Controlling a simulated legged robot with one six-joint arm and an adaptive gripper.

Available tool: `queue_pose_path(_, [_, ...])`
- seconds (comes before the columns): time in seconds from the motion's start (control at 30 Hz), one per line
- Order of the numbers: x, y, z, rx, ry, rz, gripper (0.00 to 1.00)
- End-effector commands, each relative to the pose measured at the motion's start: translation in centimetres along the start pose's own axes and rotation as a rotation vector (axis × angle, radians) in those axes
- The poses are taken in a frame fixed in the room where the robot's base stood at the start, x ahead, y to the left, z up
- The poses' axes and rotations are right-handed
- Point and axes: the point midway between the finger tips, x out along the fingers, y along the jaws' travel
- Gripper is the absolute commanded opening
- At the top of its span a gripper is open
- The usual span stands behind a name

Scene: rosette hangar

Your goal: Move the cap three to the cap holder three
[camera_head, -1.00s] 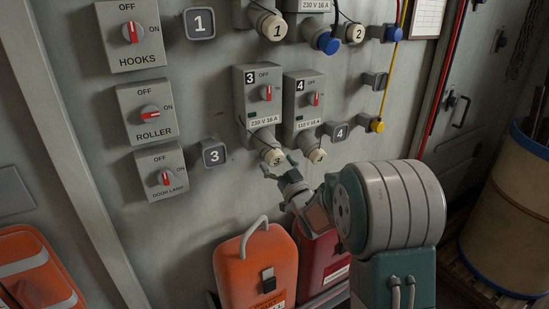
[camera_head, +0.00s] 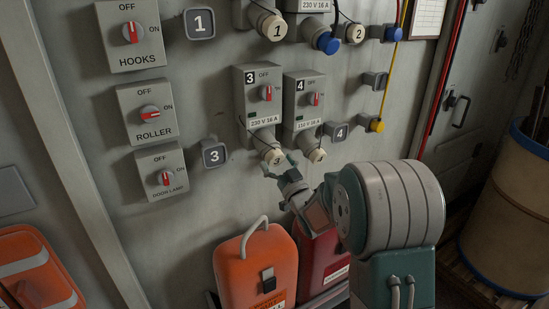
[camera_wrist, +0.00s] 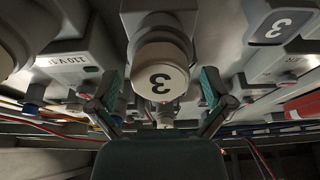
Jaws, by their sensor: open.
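Cap three (camera_head: 273,157) is a cream round cap marked 3, on the socket below the grey switch box numbered 3 (camera_head: 259,98). In the wrist view, cap three (camera_wrist: 161,80) faces the camera, its number upside down. My gripper (camera_head: 270,166) is open at the cap. In the wrist view the teal fingers of my gripper (camera_wrist: 160,86) stand apart on either side of the cap, with visible gaps. Cap holder three (camera_head: 214,154) is a grey square plate marked 3 on the wall, left of the cap; it also shows at the wrist view's upper right (camera_wrist: 279,26).
Switch box 4 (camera_head: 304,98) and its cream cap (camera_head: 317,155) are close on the right. The door lamp switch (camera_head: 161,173) is left of the holder. An orange canister (camera_head: 256,264) and a red one (camera_head: 322,258) stand below. The wall between cap and holder is mostly clear.

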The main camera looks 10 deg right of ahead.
Motion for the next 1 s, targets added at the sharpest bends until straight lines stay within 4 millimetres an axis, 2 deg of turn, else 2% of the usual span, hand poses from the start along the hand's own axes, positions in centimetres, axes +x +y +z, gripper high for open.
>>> queue_pose_path(0.1, [0.0,0.0,0.0,0.000,0.000,0.000,1.00])
queue_pose_path(0.17, [0.0,0.0,0.0,0.000,0.000,0.000,0.73])
queue_pose_path(0.2, [0.0,0.0,0.0,0.000,0.000,0.000,0.55])
queue_pose_path(0.27, [0.0,0.0,0.0,0.000,0.000,0.000,0.29])
queue_pose_path(0.3, [0.0,0.0,0.0,0.000,0.000,0.000,0.12])
queue_pose_path(0.57, [0.0,0.0,0.0,0.000,0.001,0.000,0.11])
queue_pose_path(1.0, [-1.6,0.1,0.0,0.000,0.000,0.001,0.11])
